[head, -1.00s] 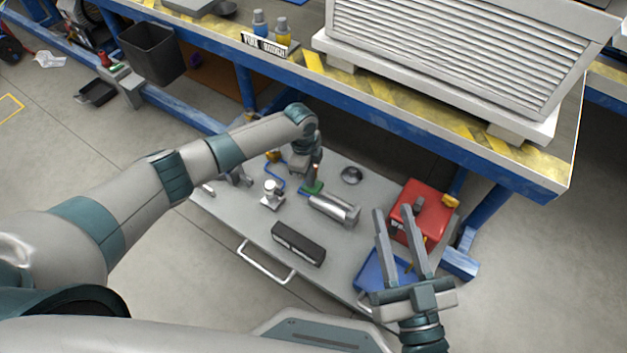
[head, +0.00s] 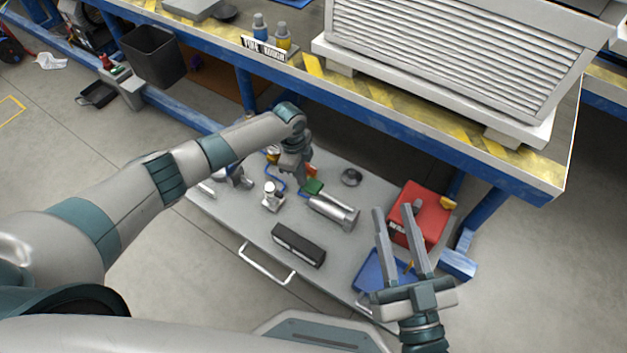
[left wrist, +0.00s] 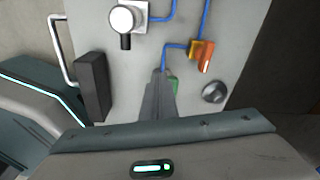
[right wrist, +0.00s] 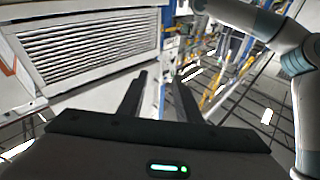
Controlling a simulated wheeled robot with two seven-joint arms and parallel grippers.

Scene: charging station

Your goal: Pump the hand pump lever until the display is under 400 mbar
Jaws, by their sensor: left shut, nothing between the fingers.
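The hand pump is a silver cylinder (head: 334,211) with a green block (head: 313,187) at its end, lying on the grey panel. In the left wrist view an orange piece (left wrist: 205,57) lies right of the fingers. My left gripper is shut and empty, its fingers (left wrist: 160,95) beside the green block; contact is unclear. A white round device (head: 272,190), possibly the display, stands left of the pump; no reading is legible. My right gripper (head: 394,212) is open and empty.
A red box (head: 420,215) and a blue tray (head: 382,272) are at the panel's right. A black box (head: 298,245) lies at the front. A round metal knob (head: 351,176) is behind the pump. The blue-framed workbench (head: 430,128) overhangs the panel's back.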

